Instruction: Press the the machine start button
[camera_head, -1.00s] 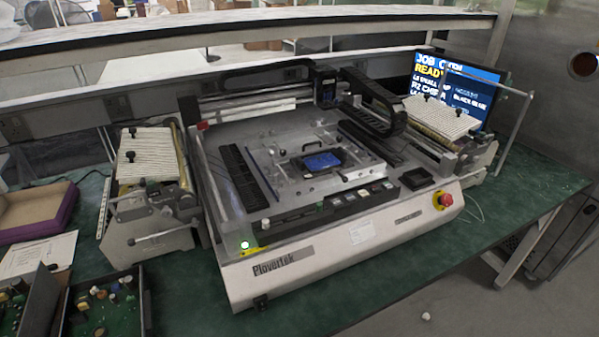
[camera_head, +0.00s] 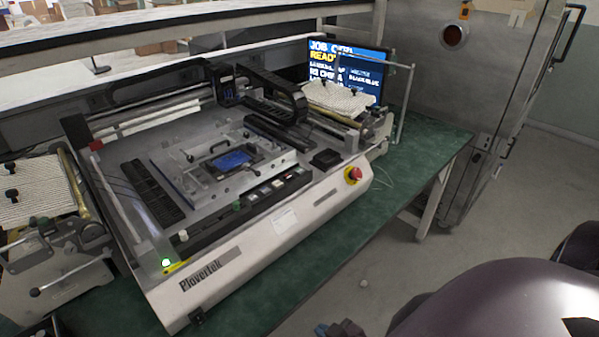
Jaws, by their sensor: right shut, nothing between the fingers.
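The machine (camera_head: 215,270), a light grey pick-and-place unit marked "Plovertek", stands on the green bench. A glowing green button (camera_head: 166,262) sits on a yellow patch at its front left corner; no label on it is readable. A red mushroom button (camera_head: 353,174) is on the front right corner. Part of my right gripper (camera_head: 340,328) shows at the bottom edge, small and cut off by the frame. It is shut and empty, well below and right of the green button, touching nothing. My left gripper is out of view.
A screen (camera_head: 348,65) reading "READY" stands behind the machine. A feeder unit (camera_head: 45,235) stands at the left and another at the right. The bench (camera_head: 265,295) has a bare green strip along its front. A metal cabinet stands at the right above open floor.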

